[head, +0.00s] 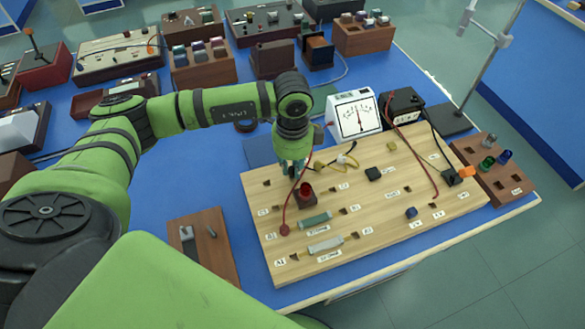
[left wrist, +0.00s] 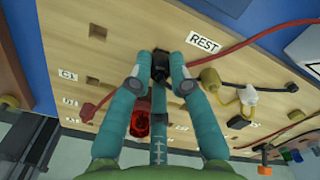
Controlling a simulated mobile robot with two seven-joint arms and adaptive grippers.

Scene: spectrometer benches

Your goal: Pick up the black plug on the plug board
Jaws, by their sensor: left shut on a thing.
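The plug board (head: 375,220) is a light wooden panel with square holes and small labels, lying on the blue bench; it fills much of the left wrist view (left wrist: 120,35). My left gripper (head: 292,167) is over its far left part, pointing down. In the left wrist view my left gripper (left wrist: 160,70) has its teal fingers closed on the black plug (left wrist: 160,62), beside the REST label (left wrist: 203,43). The fingers cover part of the plug, and I cannot tell whether it touches the board. In the head view the gripper hides it. My right gripper is not in view.
A red lamp block (head: 305,194) stands close to the gripper, with a red cable (head: 289,205) beside it. A yellow cable with a white part (head: 345,161) lies to the right. A meter (head: 355,114) stands behind the board.

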